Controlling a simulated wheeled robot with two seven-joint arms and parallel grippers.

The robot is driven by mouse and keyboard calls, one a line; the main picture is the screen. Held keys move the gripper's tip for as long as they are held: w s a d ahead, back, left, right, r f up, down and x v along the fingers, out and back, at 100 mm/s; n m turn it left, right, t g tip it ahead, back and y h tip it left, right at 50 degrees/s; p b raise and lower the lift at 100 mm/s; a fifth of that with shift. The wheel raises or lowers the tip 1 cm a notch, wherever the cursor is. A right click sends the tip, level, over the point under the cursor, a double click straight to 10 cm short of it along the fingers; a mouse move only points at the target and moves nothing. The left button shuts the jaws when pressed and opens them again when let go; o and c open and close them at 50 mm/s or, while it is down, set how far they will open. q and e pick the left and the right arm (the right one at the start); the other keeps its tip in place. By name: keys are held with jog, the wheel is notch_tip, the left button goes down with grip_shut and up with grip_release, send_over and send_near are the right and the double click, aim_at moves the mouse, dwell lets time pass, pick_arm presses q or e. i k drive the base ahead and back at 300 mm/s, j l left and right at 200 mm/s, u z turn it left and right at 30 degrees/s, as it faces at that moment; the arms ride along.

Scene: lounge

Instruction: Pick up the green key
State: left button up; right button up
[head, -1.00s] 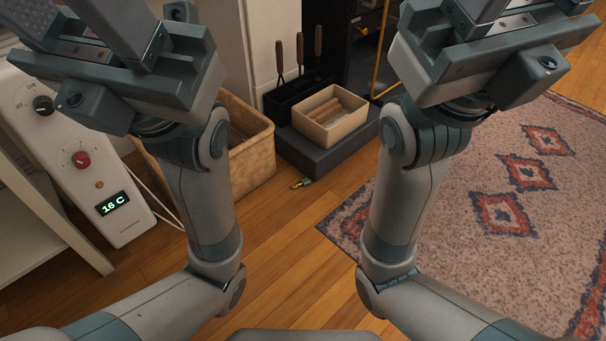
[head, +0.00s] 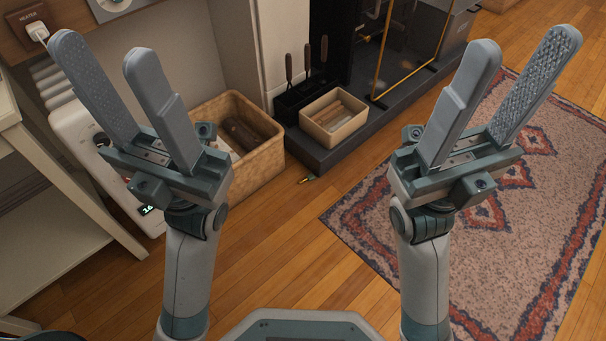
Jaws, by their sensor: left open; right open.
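A small green key (head: 310,177) lies on the wooden floor in the head view, just in front of the dark hearth slab and right of the large basket. It is small, with a yellowish part at its left end. My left gripper (head: 104,68) is raised at the left, open and empty, its two fingers apart and pointing up. My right gripper (head: 520,68) is raised at the right, open and empty, fingers also pointing up. Both grippers are well apart from the key, which shows between the two arms.
A large basket (head: 262,157) with logs stands left of the key. A small box (head: 334,134) sits on the dark slab (head: 372,133) behind it. A white heater (head: 72,122) and shelf (head: 50,215) stand left. A patterned rug (head: 400,225) lies right. Floor before the key is clear.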

aim_at(311, 177)
jog(key=i+l+u, duration=0.1)
jog(key=i+l, duration=0.25)
jog(key=i+l+u, duration=0.15)
jog(key=i+l, duration=0.2)
jog(key=i+l+u, duration=0.1)
jog(key=i+l, duration=0.2)
jog(key=l, duration=0.3)
